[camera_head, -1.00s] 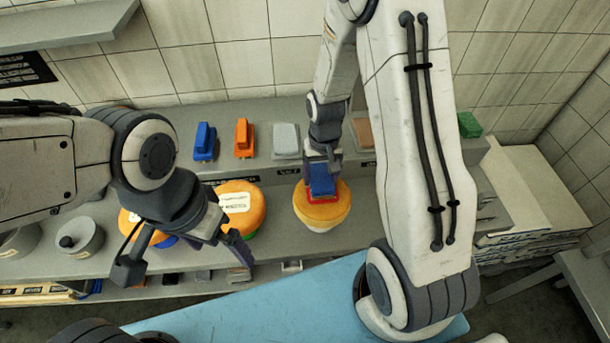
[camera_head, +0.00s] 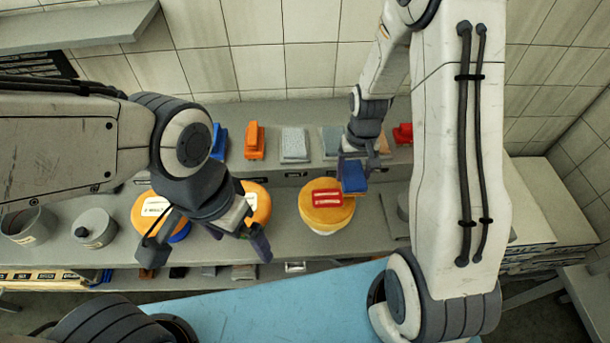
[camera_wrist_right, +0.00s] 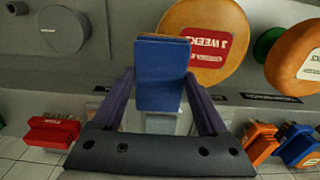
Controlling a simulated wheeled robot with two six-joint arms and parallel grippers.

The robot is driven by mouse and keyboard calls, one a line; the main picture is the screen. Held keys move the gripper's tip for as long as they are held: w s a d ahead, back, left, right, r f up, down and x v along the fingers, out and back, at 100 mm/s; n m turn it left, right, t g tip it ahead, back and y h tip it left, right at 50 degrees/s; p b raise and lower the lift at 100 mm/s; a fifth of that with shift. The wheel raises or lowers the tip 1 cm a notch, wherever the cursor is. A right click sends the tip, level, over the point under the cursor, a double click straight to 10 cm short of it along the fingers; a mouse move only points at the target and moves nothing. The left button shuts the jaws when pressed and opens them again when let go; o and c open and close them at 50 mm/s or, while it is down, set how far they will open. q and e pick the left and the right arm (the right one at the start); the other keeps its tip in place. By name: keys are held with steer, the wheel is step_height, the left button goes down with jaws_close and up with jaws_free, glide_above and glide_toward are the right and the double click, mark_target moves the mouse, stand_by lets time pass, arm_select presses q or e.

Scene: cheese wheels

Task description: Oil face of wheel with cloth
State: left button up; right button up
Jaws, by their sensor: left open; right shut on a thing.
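An orange-yellow cheese wheel (camera_head: 341,216) with a paler lower side stands on the counter in the head view. A red label (camera_head: 327,198) lies on its top face, also visible in the right wrist view (camera_wrist_right: 212,45). My right gripper (camera_head: 355,172) is shut on a blue pad (camera_head: 354,182), which may be the cloth. The pad is at the wheel's right back edge in the head view; I cannot tell whether they touch. In the wrist view the pad (camera_wrist_right: 160,75) sits between both fingers and covers part of the wheel. My left gripper (camera_head: 207,248) is open and empty, left of the wheel.
Two more orange wheels with white labels, one (camera_head: 259,205) nearer and one (camera_head: 143,212) further left, stand behind my left gripper. Grey pots (camera_head: 95,228) stand at the far left. A back ledge holds an orange item (camera_head: 254,142), grey block (camera_head: 295,145) and red item (camera_head: 403,133).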

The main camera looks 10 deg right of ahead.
step_height(320, 180, up, 2)
steer(key=shift+w+d+p, duration=0.1)
steer(key=shift+p, duration=0.5)
steer(key=shift+r+p, duration=1.25)
steer(key=shift+r, duration=0.25)
